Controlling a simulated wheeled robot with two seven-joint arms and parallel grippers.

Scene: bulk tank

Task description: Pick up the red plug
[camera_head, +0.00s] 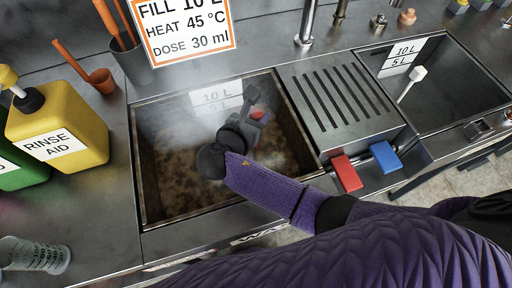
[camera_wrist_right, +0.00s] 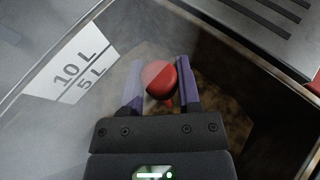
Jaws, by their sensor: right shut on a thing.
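The red plug (camera_wrist_right: 160,80) is a rounded red piece between the two fingers of my right gripper (camera_wrist_right: 161,88) in the wrist view. My right gripper is shut on it. In the head view my right gripper (camera_head: 257,112) reaches into the left tank (camera_head: 139,165), over murky brown water. The red plug (camera_head: 258,115) shows only as small red patches there, partly covered by the fingers. Haze blurs this area. My left gripper is not in view.
A slotted metal drainer (camera_head: 338,100) separates the left tank from the right tank (camera_head: 465,85). A red lever (camera_head: 346,173) and a blue lever (camera_head: 385,157) stick out in front. A yellow rinse aid bottle (camera_head: 75,120) and a measuring cup (camera_head: 35,255) stand left.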

